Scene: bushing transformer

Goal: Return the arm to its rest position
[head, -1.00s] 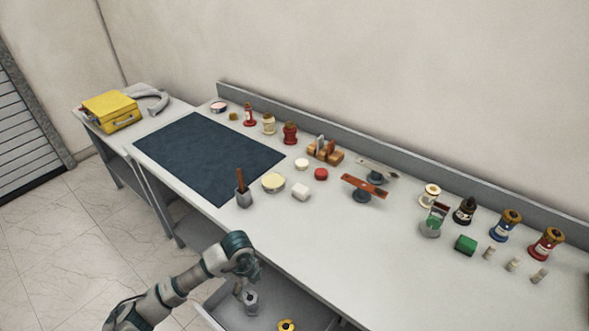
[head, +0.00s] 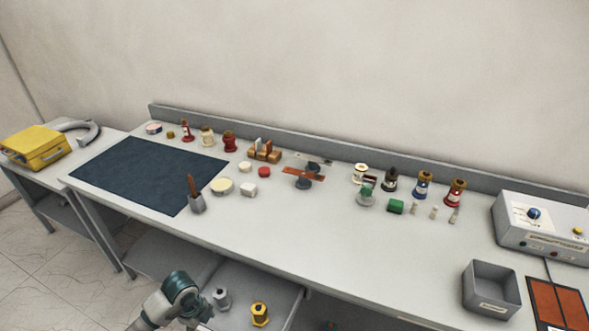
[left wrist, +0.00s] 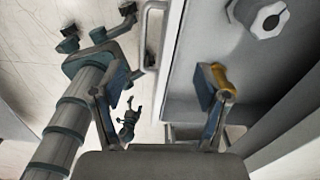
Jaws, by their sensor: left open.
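My left arm comes in at the bottom left of the head view, in front of the bench and beside the open drawer (head: 277,285). My left gripper's fingertips are not clear there. In the left wrist view my left gripper (left wrist: 162,95) has its two fingers spread wide, with nothing held between them. A yellow spool-like part (head: 260,314) stands in the drawer and shows partly behind the right finger in the left wrist view (left wrist: 221,78). A grey part (head: 221,299) stands beside it, near my arm. My right gripper is in neither view.
The grey bench (head: 290,232) holds a dark mat (head: 148,172), several small jars and bottles, a brush cup (head: 197,203), a grey bin (head: 491,287) and a control box (head: 540,222). A yellow case (head: 35,148) sits on the left table. Floor is clear at lower left.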

